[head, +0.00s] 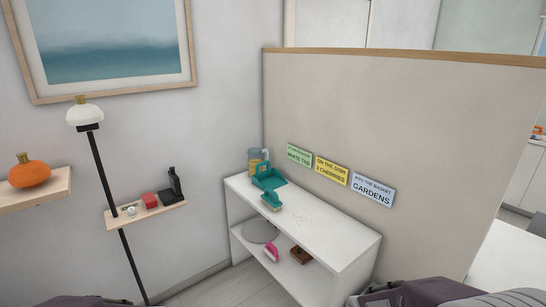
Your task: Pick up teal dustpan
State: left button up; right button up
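The teal dustpan (270,182) lies on the top of a white shelf unit (335,238), near its far left end. A teal brush with pale bristles (271,202) lies in front of it, close to or touching it; I cannot tell which. Parts of my arms show at the bottom left and bottom right edges, well apart from the dustpan. Neither of my grippers can be seen.
A yellowish jar (256,162) stands behind the dustpan. The lower shelf holds a grey round item (261,231), a pink item (271,252) and a brown block (300,256). A beige partition (400,130) runs behind the unit. A lamp pole (112,200) stands left.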

aim_at(272, 179)
jog(key=i+j+z, duration=0.1)
jog(key=j, duration=0.2)
jog(key=i+j+z, duration=0.15)
jog(key=j, duration=0.15)
jog(key=i+j+z, duration=0.1)
jog(key=j, duration=0.25)
jog(key=i+j+z, duration=0.1)
jog(key=i, duration=0.4)
jog(key=i+j, duration=0.3)
jog(key=i, duration=0.2)
jog(key=i+j+z, duration=0.15)
jog(key=i, duration=0.35)
jog(key=i+j, duration=0.35)
jog(key=i, duration=0.15)
jog(key=i+j+z, duration=0.15)
jog(key=i, duration=0.35)
jog(key=j, duration=0.15)
